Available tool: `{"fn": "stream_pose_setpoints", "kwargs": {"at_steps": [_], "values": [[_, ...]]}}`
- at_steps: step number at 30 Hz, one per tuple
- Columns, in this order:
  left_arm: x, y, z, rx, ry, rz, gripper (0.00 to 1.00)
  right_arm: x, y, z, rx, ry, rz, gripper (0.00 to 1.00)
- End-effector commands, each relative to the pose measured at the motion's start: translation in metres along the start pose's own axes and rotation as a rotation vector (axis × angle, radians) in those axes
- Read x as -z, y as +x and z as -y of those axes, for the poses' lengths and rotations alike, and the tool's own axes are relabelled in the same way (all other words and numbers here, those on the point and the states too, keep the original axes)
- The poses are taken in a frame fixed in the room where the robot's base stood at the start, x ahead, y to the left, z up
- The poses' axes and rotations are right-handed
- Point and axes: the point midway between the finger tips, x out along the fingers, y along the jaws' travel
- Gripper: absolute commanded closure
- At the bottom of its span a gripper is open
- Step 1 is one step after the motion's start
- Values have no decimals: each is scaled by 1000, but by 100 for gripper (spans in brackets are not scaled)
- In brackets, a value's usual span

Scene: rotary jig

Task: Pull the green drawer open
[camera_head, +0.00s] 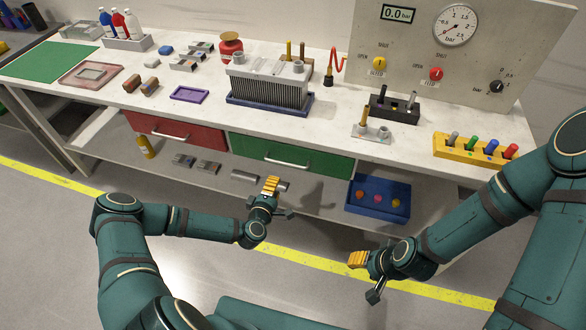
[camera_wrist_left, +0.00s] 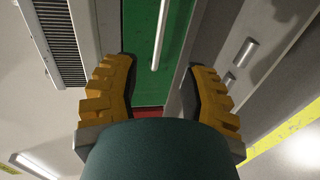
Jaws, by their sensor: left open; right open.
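The green drawer (camera_head: 305,161) is under the bench top, to the right of a red drawer (camera_head: 172,132). Its front looks flush with the bench, and a pale bar handle (camera_head: 287,162) runs across it. My left gripper (camera_head: 271,186) is open and empty, in front of and below the green drawer, apart from the handle. In the left wrist view the open yellow fingers (camera_wrist_left: 160,95) stand either side of the green drawer front (camera_wrist_left: 143,50), with the handle (camera_wrist_left: 161,35) beyond them. My right gripper (camera_head: 357,260) is open and empty, lower right, away from the drawer.
A lower shelf holds a blue bin (camera_head: 377,201) and several metal parts. On the bench above stand a finned block (camera_head: 268,82) and a yellow rack (camera_head: 475,149) of coloured pegs. A gauge panel (camera_head: 440,50) rises at the back right. The floor in front is clear.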

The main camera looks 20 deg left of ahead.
Motion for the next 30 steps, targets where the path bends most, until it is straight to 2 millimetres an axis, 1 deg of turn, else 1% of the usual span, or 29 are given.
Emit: {"fn": "stream_pose_setpoints", "kwargs": {"at_steps": [5, 12, 18, 24, 30], "values": [[-1, 24, 0, -2, 2, 2, 57, -1, 3, -1, 1, -1, 2, 53], [-2, 72, 1, -1, 3, 3, 57, -4, 8, -3, 1, -2, 7, 53], [-2, 107, 1, 0, 3, 4, 57, -6, 13, -5, 1, -4, 12, 53], [-3, 128, 1, 2, 3, 5, 57, -7, 15, -6, 2, -4, 15, 53], [-2, 134, 0, 2, 2, 5, 57, -8, 16, -6, 2, -5, 16, 53]]}}
